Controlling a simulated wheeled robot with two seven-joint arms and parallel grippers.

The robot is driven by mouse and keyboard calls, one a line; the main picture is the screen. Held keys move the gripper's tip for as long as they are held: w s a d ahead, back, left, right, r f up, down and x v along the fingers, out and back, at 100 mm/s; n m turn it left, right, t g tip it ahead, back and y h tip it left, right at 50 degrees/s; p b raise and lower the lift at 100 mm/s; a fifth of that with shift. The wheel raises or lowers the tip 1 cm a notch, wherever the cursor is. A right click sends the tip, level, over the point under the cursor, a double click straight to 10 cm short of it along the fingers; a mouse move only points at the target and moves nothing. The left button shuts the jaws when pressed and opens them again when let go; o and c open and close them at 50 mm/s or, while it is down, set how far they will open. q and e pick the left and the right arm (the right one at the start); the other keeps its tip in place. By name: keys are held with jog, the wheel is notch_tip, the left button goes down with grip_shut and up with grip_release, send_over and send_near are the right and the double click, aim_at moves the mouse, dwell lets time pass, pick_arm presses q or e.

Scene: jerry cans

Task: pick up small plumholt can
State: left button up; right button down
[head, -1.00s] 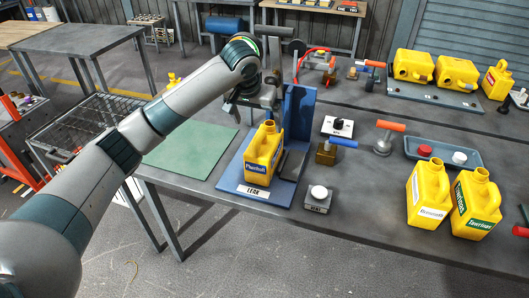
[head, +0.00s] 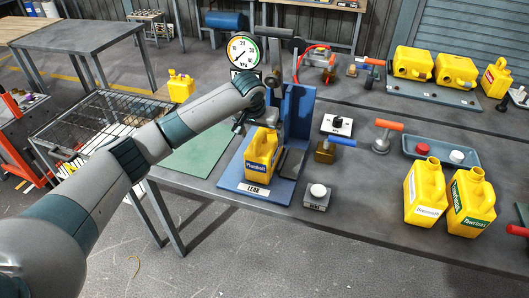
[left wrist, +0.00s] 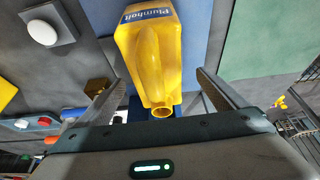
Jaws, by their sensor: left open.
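The small yellow Plumholt can (head: 261,158), with a blue label, stands upright on the blue leak stand (head: 228,178). My left gripper (head: 262,118) is just above and behind its top. In the left wrist view the can (left wrist: 150,50) lies between my two open fingers (left wrist: 155,78), with its open mouth toward the gripper palm. The fingers are on either side of the can, and I see gaps beside it. My right gripper is not in view.
The blue upright plate (head: 298,115) rises close behind the can. A vent button box (head: 317,196) and a blue-handled valve (head: 326,150) stand to its right. Two yellow cans (head: 425,193) (head: 470,203) are farther right. A green mat (head: 200,155) lies left.

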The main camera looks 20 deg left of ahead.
aim_at(264, 142)
pick_arm(q)
jog(key=shift+w+d+f+p, duration=0.15)
jog(key=shift+f+p, duration=0.35)
jog(key=shift+f, duration=0.05)
jog(key=shift+p+x, duration=0.45)
jog(key=shift+x, duration=1.5)
jog(key=shift+d, duration=0.1)
jog(key=c, duration=1.2)
jog(key=shift+r, duration=0.15)
